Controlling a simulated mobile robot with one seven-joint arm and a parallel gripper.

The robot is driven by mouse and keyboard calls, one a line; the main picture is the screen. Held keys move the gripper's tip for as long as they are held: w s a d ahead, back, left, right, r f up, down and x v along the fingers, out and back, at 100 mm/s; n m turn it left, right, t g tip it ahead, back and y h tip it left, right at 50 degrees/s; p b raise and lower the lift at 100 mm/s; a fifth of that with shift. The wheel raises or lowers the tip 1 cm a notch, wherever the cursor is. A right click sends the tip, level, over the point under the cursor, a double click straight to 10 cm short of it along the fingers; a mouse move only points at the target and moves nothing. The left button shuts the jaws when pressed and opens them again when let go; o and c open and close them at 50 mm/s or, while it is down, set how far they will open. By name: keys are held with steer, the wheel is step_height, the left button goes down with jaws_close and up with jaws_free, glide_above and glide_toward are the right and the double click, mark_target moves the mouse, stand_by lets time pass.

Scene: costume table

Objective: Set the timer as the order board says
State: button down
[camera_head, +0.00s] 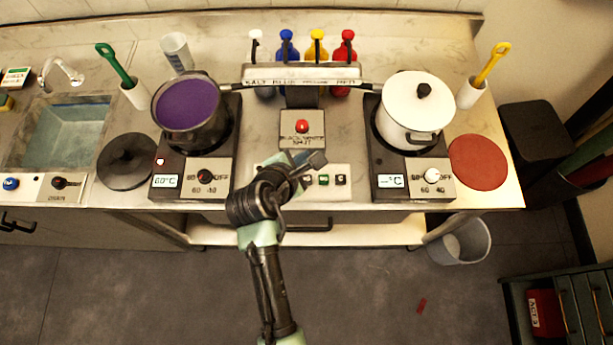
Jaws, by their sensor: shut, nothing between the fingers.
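A pale panel (344,175) at the middle of the counter's front edge carries several small buttons, one green. My gripper (319,158) is above its left part and hides some of it. The gripper is shut and holds nothing. I cannot tell whether it touches the panel. I cannot tell for sure that this panel is the timer; no time display is readable on it. Behind it stands a small box (302,142) with a red knob and a label that seems to read black/white. I cannot pick out a clear order board.
A dark pot of purple liquid (187,104) stands on the left burner, whose display (165,181) reads 60°C. A white lidded pot (415,105) stands on the right burner. A labelled bar (300,73) fronts several coloured bottles. A sink (66,135) is at left.

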steer(key=b, duration=0.7)
glide_above(308, 174)
steer(key=s+a, duration=0.1)
steer(key=s, duration=0.1)
step_height(308, 174, down, 6)
steer(key=shift+s+f, duration=0.1)
steer(key=shift+f+b, duration=0.45)
steer(key=shift+f, duration=0.65)
steer(key=shift+f, duration=0.4)
steer(key=shift+f, duration=0.5)
stand_by(0.8)
steer(key=shift+r, duration=0.1)
steer(key=shift+r+p, duration=0.85)
steer(key=shift+p, duration=0.15)
